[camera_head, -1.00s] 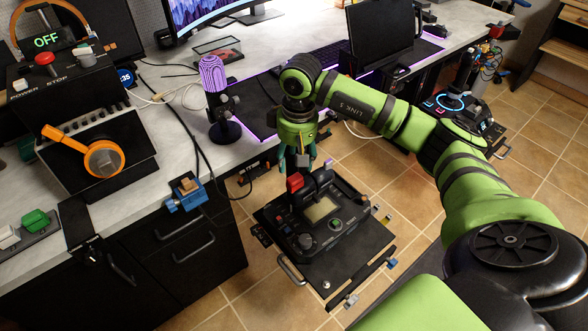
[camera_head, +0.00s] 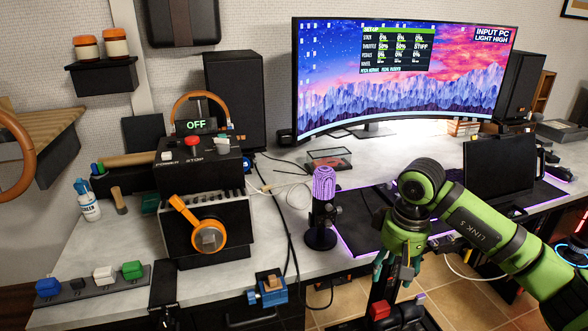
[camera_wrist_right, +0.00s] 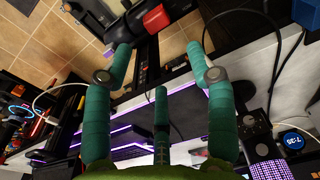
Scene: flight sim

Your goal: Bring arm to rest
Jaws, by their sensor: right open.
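My right arm (camera_head: 490,235) is green and reaches in from the right in the head view. Its gripper (camera_head: 396,272) hangs down past the front edge of the desk, right of the purple microphone (camera_head: 323,195). The teal fingers stand apart above a dark control panel with a red lever (camera_head: 380,309), mostly cut off at the bottom. In the right wrist view the gripper (camera_wrist_right: 160,62) shows three spread teal fingers with nothing between them. My left gripper is in neither view.
The desk (camera_head: 130,243) holds a black power box (camera_head: 198,173) reading OFF, with an orange-handled lever. A curved monitor (camera_head: 400,75) and a dark laptop (camera_head: 499,170) stand behind the arm. Cables hang over the desk edge. Tiled floor (camera_head: 335,310) shows below.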

